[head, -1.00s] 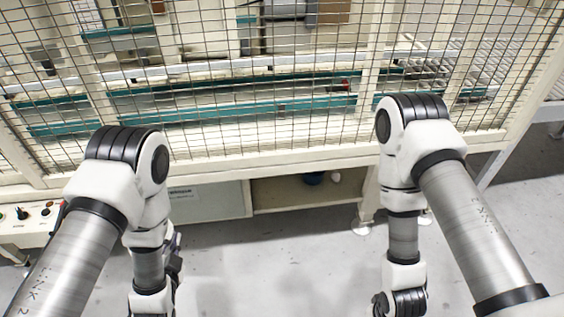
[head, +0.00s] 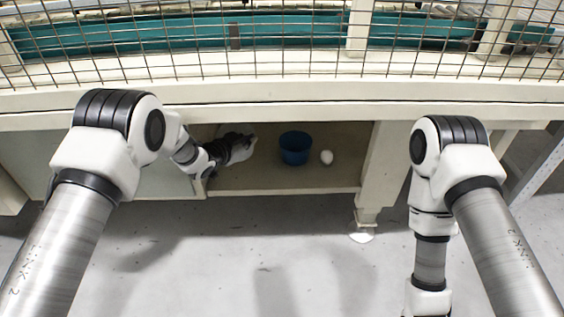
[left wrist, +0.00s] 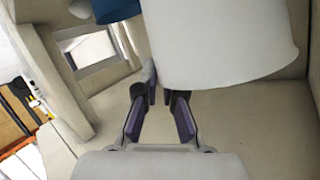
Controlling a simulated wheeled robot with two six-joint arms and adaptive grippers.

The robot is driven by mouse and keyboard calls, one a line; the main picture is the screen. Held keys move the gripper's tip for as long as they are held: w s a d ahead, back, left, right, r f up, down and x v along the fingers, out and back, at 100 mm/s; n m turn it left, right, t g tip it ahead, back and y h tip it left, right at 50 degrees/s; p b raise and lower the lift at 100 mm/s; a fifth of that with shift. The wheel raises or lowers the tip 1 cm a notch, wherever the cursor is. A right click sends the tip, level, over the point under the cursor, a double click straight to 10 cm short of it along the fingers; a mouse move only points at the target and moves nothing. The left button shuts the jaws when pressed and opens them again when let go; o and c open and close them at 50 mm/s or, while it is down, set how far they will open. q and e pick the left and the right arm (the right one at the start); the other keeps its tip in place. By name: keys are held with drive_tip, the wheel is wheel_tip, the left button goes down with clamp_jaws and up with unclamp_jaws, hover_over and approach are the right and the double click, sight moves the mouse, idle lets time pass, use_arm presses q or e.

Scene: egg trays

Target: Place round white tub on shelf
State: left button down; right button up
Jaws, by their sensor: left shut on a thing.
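The round white tub (left wrist: 215,45) fills the upper middle of the left wrist view, cut off at the top, its smooth side close to my fingers. My left gripper (left wrist: 160,108) is shut on it. In the head view my left gripper (head: 243,147) reaches into the open lower bay, over the shelf (head: 270,182). A little white shows at its fingers there; most of the tub is hidden. The shelf floor (left wrist: 255,120) lies below the tub in the left wrist view; whether they touch is unclear. My right gripper is out of view below the frame.
A blue tub (head: 295,148) stands on the shelf right of my left gripper, with a small white egg-shaped thing (head: 326,157) beside it. A closed panel (head: 150,178) bounds the bay left, a leg (head: 378,175) right. A wire mesh fence (head: 250,60) rises above.

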use_arm(q)
drive_tip(key=shift+w+f, duration=0.3)
drive_tip(key=shift+f, duration=0.25)
wheel_tip(320, 180, down, 8)
drive_tip(key=b, duration=0.4)
drive_tip(key=shift+a+f, duration=0.1)
drive_tip(key=shift+f, duration=0.15)
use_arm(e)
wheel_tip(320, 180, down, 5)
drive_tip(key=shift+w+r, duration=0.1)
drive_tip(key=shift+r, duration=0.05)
use_arm(q)
drive_tip(key=shift+s, duration=0.1)
drive_tip(key=shift+f, duration=0.2)
drive_tip(key=c, duration=1.3)
unclamp_jaws()
